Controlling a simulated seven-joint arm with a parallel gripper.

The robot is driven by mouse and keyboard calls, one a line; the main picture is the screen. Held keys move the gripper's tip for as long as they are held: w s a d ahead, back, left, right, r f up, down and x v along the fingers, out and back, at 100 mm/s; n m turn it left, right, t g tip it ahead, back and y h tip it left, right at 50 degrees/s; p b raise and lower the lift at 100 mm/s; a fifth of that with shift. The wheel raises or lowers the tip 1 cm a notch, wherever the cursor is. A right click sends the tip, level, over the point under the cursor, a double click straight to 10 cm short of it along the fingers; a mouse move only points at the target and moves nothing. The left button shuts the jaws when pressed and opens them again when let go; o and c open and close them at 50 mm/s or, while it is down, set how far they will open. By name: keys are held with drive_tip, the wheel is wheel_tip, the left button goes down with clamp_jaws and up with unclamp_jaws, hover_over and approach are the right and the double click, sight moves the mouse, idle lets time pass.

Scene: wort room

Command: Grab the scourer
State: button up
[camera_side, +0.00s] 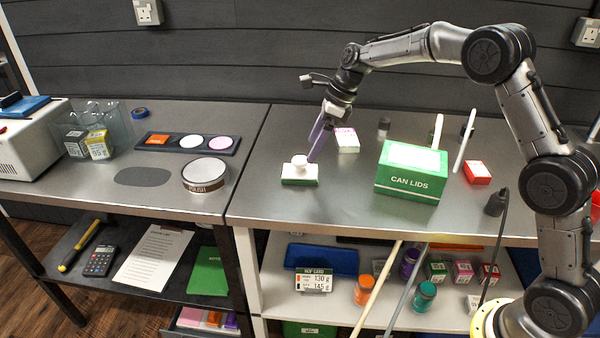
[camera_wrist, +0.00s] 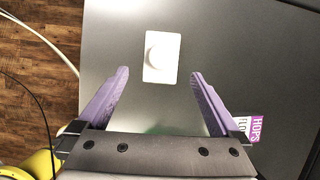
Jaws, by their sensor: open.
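The scourer (camera_side: 300,178) is a white block with a green underside and a round white knob on top. It lies flat on the grey metal worktop, left of the box marked CAN LIDS. My gripper (camera_side: 313,150) is open, with its purple fingers pointing down just above and right of the knob in the side view. In the wrist view the scourer (camera_wrist: 162,70) shows its white top and knob, just past the fingertips and lined up with the gap between them. My gripper (camera_wrist: 160,74) holds nothing. The green underside is hidden in the wrist view.
A green CAN LIDS box (camera_side: 410,172) stands right of the scourer. A small HOPS box (camera_wrist: 242,127) lies near the right finger in the wrist view. A round PUBLISH-like labelled tin (camera_side: 205,175) stands on the left bench. Worktop in front of the scourer is clear.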

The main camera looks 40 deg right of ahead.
sight(302, 166)
drive_tip(key=x, duration=0.8)
drive_tip(key=shift+w+d+f, duration=0.1)
drive_tip(key=shift+f, duration=0.05)
drive_tip(key=shift+c, duration=0.2)
drive_tip(key=c, duration=1.2)
